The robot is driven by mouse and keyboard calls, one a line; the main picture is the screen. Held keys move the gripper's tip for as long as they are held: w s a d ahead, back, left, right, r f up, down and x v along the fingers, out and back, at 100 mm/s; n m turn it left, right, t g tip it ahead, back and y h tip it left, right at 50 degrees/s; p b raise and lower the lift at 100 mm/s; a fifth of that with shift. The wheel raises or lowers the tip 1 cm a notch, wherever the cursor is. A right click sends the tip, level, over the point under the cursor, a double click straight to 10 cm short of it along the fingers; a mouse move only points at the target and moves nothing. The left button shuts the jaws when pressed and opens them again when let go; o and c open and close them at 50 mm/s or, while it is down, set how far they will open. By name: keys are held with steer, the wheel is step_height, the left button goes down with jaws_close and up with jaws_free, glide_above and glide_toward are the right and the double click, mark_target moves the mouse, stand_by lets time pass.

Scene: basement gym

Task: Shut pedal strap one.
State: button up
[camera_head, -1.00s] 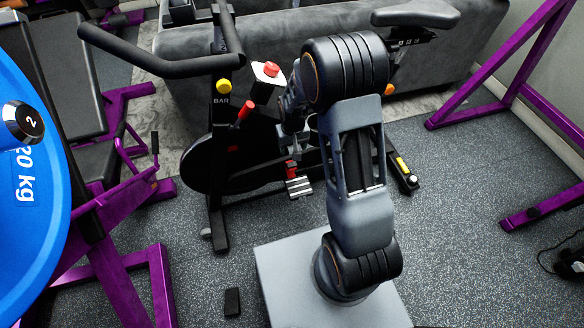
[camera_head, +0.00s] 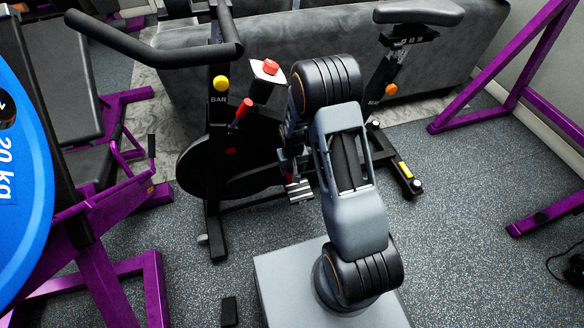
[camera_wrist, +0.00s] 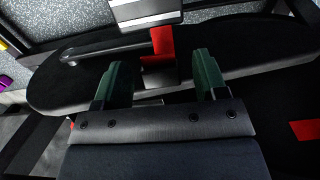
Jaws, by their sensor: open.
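The exercise bike's pedal (camera_head: 300,190) is a ribbed metal block in front of the dark flywheel housing. It also shows at the top of the wrist view (camera_wrist: 145,12). A red strap-like piece (camera_wrist: 162,42) sits against the pedal's near edge, with a dark part below it. I cannot tell how far the strap is open. My gripper (camera_wrist: 163,68) is open, with green-padded fingers on either side of the line to the red piece and nothing clearly held. In the head view my arm hides most of the gripper, beside the pedal.
The bike's black housing (camera_wrist: 75,85) lies close around the fingers. A red lever (camera_head: 244,108) and handlebar (camera_head: 150,58) stand above. Purple frames (camera_head: 110,285) flank the bike, with a blue weight plate (camera_head: 25,190) at left. Open floor (camera_head: 450,240) lies at right.

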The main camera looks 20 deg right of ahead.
steer(key=shift+c, duration=0.5)
jaws_close()
